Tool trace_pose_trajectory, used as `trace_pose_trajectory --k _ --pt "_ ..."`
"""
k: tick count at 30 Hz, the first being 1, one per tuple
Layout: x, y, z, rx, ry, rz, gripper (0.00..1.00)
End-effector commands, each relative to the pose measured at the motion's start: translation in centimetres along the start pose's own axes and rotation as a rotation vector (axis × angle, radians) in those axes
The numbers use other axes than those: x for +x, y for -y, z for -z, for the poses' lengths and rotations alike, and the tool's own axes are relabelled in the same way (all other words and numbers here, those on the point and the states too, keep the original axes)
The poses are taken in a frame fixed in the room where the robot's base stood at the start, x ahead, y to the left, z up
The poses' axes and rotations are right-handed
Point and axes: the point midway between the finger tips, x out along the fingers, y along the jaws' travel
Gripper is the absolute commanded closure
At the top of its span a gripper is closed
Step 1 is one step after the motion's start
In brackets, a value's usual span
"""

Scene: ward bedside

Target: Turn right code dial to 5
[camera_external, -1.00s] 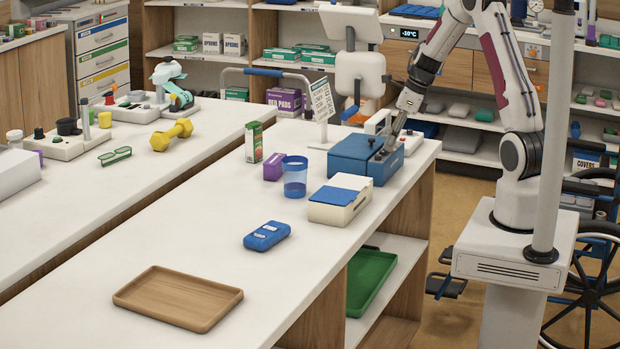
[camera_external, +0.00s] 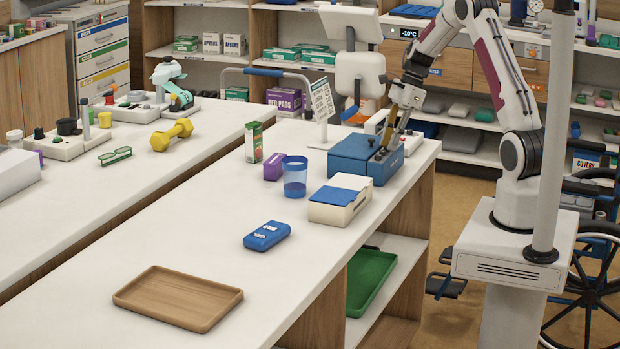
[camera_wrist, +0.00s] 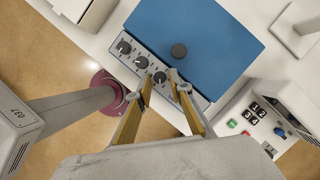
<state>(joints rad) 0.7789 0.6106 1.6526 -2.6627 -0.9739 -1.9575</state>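The blue code box (camera_external: 352,163) stands on the white counter; in the wrist view its blue lid (camera_wrist: 205,35) has a dark round knob. A pale panel along its edge carries three dark dials: one at the upper left (camera_wrist: 124,46), a middle dial (camera_wrist: 141,62), and the right dial (camera_wrist: 159,78). My gripper (camera_wrist: 161,76) has its two fingertips on either side of the right dial, with a gap between them. Contact with the dial cannot be made out. In the external view my gripper (camera_external: 381,154) points down at the box's panel. The dial numbers are too small to read.
A white box with a blue top (camera_external: 340,201) stands in front of the code box. A blue cup (camera_external: 294,180), a purple box (camera_external: 273,167) and a sign stand (camera_external: 322,101) are nearby. A keypad device (camera_wrist: 262,115) is beside it in the wrist view.

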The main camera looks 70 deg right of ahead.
Motion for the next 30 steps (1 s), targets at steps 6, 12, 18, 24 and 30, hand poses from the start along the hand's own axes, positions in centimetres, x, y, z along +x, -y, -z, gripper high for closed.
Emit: trace_pose_trajectory --k 6,12,18,24,30 --pt "0.0 0.2 0.0 -0.152 0.000 -0.063 0.79" --pt "-1.4 0.5 -0.1 -0.225 0.000 -0.090 0.79" --pt "-3.9 0.7 -0.1 -0.222 0.000 -0.088 0.79" --pt "-6.3 0.9 -0.1 -0.222 -0.001 -0.089 0.79" --pt "-7.8 1.1 -0.1 -0.185 -0.004 -0.087 0.79"
